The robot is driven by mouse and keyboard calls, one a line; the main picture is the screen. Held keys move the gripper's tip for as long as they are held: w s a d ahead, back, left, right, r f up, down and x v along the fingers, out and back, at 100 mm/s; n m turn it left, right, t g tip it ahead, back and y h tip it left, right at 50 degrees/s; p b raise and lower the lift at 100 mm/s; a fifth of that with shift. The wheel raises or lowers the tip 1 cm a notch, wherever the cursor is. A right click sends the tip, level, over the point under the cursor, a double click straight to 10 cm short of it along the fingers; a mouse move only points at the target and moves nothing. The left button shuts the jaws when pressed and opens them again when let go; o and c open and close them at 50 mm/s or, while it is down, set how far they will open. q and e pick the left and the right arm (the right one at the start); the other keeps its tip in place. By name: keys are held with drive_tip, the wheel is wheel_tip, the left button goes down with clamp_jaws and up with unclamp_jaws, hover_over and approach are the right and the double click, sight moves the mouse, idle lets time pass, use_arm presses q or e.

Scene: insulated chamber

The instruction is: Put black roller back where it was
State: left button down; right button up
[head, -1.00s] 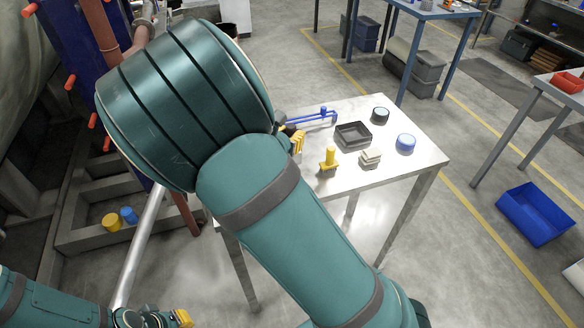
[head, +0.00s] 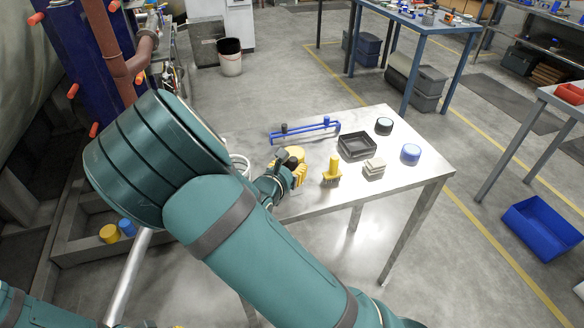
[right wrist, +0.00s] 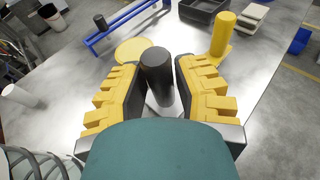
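The black roller (right wrist: 157,75) is upright between the two yellow-padded fingers of my right gripper (right wrist: 161,64) in the right wrist view. Its upper part is close to both fingertips. I cannot tell whether they press on it or whether its base touches the table. In the head view my right gripper (head: 292,168) is over the near left part of the metal table (head: 400,208). A yellow disc (right wrist: 133,50) is just beyond the roller. My left gripper is not in the head view.
A blue rack (head: 305,132) lies behind. To the right are a yellow upright piece (head: 333,170), a black tray (head: 357,145), pale stacked blocks (head: 374,168), a blue round piece (head: 410,153) and a dark round piece (head: 384,126). The table's front right is bare.

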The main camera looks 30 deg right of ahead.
drive_tip(key=shift+o, duration=0.6)
